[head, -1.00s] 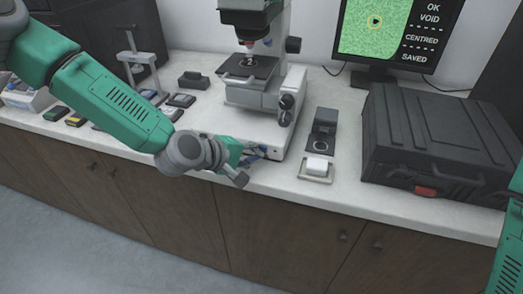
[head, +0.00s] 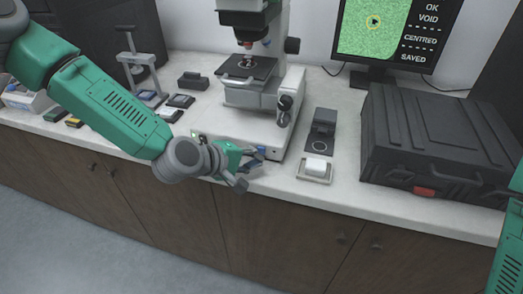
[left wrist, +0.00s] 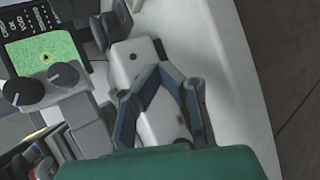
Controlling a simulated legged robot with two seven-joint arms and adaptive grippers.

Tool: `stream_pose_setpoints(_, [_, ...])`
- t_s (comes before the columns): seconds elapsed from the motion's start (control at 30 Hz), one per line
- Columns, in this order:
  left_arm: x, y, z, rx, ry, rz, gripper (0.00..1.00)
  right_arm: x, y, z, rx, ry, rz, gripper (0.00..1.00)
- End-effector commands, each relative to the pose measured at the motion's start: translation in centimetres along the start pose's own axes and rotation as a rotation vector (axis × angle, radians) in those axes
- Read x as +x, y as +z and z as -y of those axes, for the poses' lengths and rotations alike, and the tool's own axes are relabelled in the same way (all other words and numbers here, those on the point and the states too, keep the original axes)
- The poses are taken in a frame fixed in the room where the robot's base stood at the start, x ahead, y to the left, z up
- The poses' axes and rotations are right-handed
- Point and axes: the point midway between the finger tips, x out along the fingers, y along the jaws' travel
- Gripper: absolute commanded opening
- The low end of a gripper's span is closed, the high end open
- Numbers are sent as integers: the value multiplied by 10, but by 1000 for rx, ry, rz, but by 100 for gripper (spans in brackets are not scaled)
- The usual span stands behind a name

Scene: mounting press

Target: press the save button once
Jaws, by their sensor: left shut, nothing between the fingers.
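The white microscope (head: 255,85) stands on the counter with its base front (head: 235,145) facing me. A small green light (head: 194,135) shows on the left of that front. My left gripper (head: 260,157) is at the right part of the base front, shut and empty, and covers part of it. In the left wrist view the fingers (left wrist: 160,72) are closed over the pale base (left wrist: 140,62), where small dark spots show. I cannot tell which spot is the save button or whether the fingertips touch it. My right gripper is out of view.
A monitor (head: 385,35) at the back shows a green image and the words OK, VOID, CENTRED and SAVED. A white block (head: 316,167) in a small tray and a black case (head: 430,140) stand to the right. Small dark blocks lie left of the microscope.

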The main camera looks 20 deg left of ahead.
Motion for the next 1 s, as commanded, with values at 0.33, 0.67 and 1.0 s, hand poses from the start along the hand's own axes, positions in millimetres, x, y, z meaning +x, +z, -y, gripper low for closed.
stream_pose_setpoints(0.33, [-18,12,12,-2,-1,2,0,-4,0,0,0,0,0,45])
stream_pose_setpoints(0.67, [-34,24,25,-1,0,0,0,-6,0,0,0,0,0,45])
stream_pose_setpoints(1.0, [-35,25,26,-1,0,0,0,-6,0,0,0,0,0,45])
